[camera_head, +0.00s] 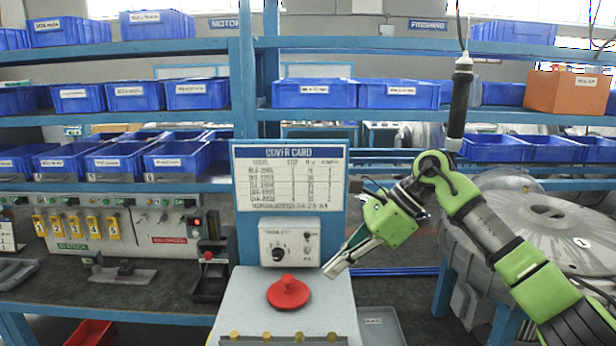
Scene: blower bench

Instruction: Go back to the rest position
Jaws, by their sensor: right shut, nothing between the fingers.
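My right gripper (335,265) is on the end of my green and black arm, which comes in from the right. Its fingers are shut with nothing between them. They point down and to the left, at the right edge of the grey bench top (240,310), near a red knob-like part (288,293). The gripper looks apart from the red part. My left gripper is not in view.
A cover card (290,176) and a control box (290,244) stand behind the bench top. Shelves with blue bins (315,93) run across the back. A black hanging tool (460,98) is near my right arm. A large grey round housing (550,235) stands at right.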

